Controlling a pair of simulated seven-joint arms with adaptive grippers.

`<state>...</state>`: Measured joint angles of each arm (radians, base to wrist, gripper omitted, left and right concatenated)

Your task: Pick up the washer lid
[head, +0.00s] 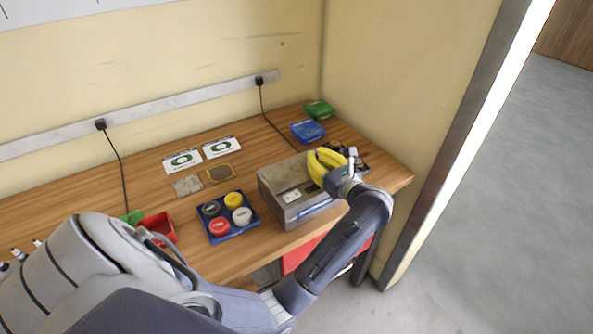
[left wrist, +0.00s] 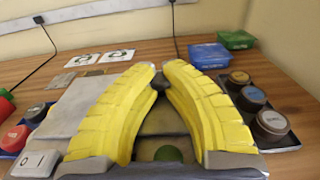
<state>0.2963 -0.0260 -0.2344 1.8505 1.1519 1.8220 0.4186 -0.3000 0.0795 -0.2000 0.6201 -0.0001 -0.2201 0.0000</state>
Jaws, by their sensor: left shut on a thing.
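The washer (head: 308,211) is a grey metal box near the right end of the bench. Its flat grey lid (head: 287,172) is on top, and it also shows in the left wrist view (left wrist: 84,104). My left gripper (head: 314,158) has yellow fingers and reaches over the lid from the right. In the left wrist view its fingertips are shut on a small dark knob (left wrist: 159,82) that appears to belong to the lid. The fingers hide much of the lid. I cannot tell whether the lid is clear of the box. My right gripper is not in view.
A blue tray (head: 233,236) with several coloured round lids stands left of the washer. A red bin (head: 161,228) is further left. Blue (head: 307,131) and green (head: 319,109) boxes stand behind. A dark tray with round pots (left wrist: 270,122) is close on the right.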

